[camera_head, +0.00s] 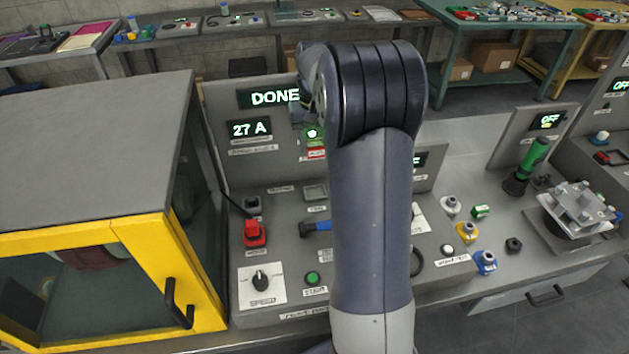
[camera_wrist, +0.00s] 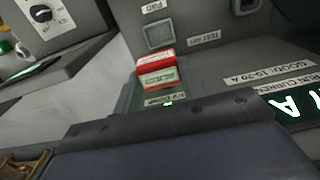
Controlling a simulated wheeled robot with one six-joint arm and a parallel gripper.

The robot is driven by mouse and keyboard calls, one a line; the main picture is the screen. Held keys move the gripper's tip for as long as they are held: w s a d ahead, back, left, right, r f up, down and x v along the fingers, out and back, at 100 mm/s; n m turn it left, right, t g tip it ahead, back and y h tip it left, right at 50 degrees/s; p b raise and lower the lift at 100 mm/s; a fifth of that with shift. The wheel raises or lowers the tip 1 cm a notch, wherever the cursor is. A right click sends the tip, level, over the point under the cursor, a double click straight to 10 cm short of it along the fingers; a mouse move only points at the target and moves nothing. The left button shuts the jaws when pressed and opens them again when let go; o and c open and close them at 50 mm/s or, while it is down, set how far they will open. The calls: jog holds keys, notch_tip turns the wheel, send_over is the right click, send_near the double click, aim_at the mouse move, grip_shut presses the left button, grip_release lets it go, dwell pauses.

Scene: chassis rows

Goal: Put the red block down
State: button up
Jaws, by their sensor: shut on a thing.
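The red block (camera_wrist: 157,70) has a red top and a pale lettered face in the wrist view. It shows as a small red patch in the head view (camera_head: 316,153), beside my arm and in front of the upright panel. My gripper (camera_wrist: 162,88) is shut on the block. Its fingers are hard to make out, and in the head view my arm hides most of the gripper. Just beyond the block in the wrist view is an empty square recess (camera_wrist: 158,37) on the console. I cannot tell whether the block touches anything below.
The grey console (camera_head: 285,205) carries a red switch (camera_head: 255,233), a blue-handled lever (camera_head: 316,227), a speed knob (camera_head: 261,280) and a green start button (camera_head: 312,278). Displays read DONE (camera_head: 272,97) and 27 A (camera_head: 249,129). A yellow-framed cabinet (camera_head: 175,270) stands left. Loose connectors (camera_head: 467,231) lie right.

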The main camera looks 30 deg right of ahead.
notch_tip(320, 180, down, 14)
jog(key=shift+r+p, duration=0.1)
jog(key=shift+p, duration=0.75)
jog(key=shift+f, duration=0.2)
jog(key=o, duration=1)
jog(key=shift+c, duration=0.2)
jog(key=shift+r, duration=0.1)
notch_tip(320, 180, up, 12)
jog(key=shift+r+b, duration=0.1)
jog(key=shift+b, duration=0.65)
